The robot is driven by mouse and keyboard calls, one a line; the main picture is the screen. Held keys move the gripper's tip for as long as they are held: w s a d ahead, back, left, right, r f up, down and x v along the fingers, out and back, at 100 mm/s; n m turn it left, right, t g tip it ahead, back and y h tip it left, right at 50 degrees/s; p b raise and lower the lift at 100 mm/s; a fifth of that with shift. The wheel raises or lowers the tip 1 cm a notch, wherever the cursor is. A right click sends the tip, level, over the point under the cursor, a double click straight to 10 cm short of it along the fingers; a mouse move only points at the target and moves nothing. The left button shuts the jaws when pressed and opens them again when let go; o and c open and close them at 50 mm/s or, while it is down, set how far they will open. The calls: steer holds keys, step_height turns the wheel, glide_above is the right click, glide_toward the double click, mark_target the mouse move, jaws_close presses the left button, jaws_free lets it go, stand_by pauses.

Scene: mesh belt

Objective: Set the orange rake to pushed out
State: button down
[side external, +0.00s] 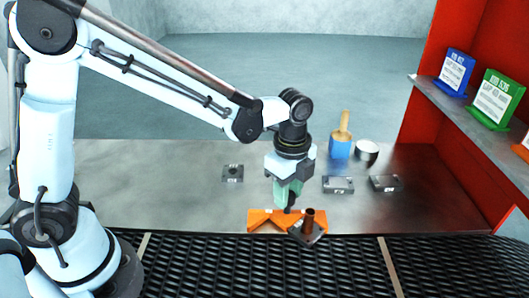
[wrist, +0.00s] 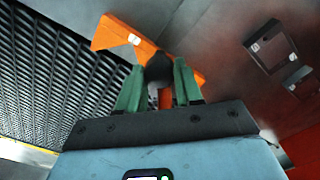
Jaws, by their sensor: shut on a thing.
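The orange rake (side external: 262,218) lies at the edge of the table beside the mesh belt, a low angled bar. In the wrist view the rake (wrist: 124,38) shows beyond my fingers, its bent arm reaching toward the belt side. My gripper (side external: 289,205) is over the rake with its green fingers pointing down. In the wrist view the gripper (wrist: 157,90) is shut on a dark rounded handle (wrist: 158,67) that stands at the rake. My fingers hide part of the handle and of the rake's middle.
The mesh belt (side external: 340,268) runs along the front. A tilted dark plate with a brown cylinder (side external: 308,216) stands close in front of the rake's right part. Behind are small dark plates (side external: 338,184), a blue block with a wooden handle (side external: 340,148) and a round tin (side external: 367,150).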

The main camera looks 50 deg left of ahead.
steer(key=s+d, duration=0.5)
steer(key=c, duration=0.7)
jaws_free()
steer(key=shift+c, duration=0.2)
steer(key=shift+r, duration=0.1)
steer(key=shift+r, duration=0.2)
step_height(320, 180, up, 12)
steer(key=shift+f, duration=0.25)
